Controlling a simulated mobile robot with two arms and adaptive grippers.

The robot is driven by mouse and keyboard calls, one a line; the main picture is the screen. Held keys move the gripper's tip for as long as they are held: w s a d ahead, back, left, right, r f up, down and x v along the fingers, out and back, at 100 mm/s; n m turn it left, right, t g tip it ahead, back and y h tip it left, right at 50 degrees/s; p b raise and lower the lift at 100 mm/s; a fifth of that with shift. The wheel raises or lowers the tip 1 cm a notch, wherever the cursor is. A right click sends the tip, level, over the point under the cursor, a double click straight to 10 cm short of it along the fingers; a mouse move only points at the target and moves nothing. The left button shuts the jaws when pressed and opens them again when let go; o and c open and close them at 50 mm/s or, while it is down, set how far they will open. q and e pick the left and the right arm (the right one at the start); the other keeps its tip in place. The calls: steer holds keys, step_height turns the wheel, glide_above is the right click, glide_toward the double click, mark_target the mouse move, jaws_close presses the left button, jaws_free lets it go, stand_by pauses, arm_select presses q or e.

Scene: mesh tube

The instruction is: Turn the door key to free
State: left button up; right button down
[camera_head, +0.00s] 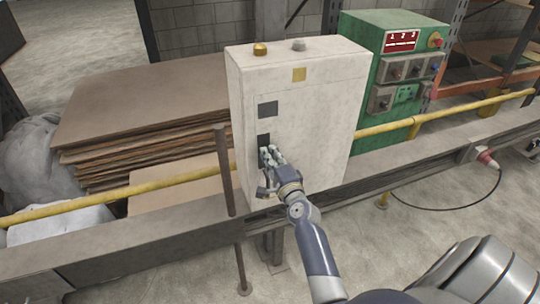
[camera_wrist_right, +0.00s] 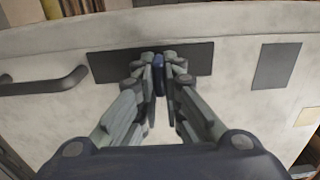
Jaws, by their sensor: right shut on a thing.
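A pale off-white box (camera_head: 312,122) stands upright on a beam, with small dark plates on its front. My right gripper (camera_head: 268,155) reaches its left front side, at the lower dark plate (camera_head: 263,140). In the right wrist view, the right gripper (camera_wrist_right: 159,78) is shut on a small dark blue key (camera_wrist_right: 159,68) in front of the long dark plate (camera_wrist_right: 110,65). The key's inner end is hidden by the fingers. A dark curved handle (camera_wrist_right: 45,82) is on the box's face beside the plate. My left gripper is not in view.
A green control cabinet (camera_head: 390,65) stands right of the box. A yellow rail (camera_head: 400,128) runs along the beam. A brown upright post (camera_head: 223,170) stands just left of the box. Stacked brown sheets (camera_head: 140,110) lie behind the rail.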

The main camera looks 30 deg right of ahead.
steer(key=c, duration=1.7)
jaws_free()
steer(key=v, duration=1.2)
steer(key=shift+f, duration=0.1)
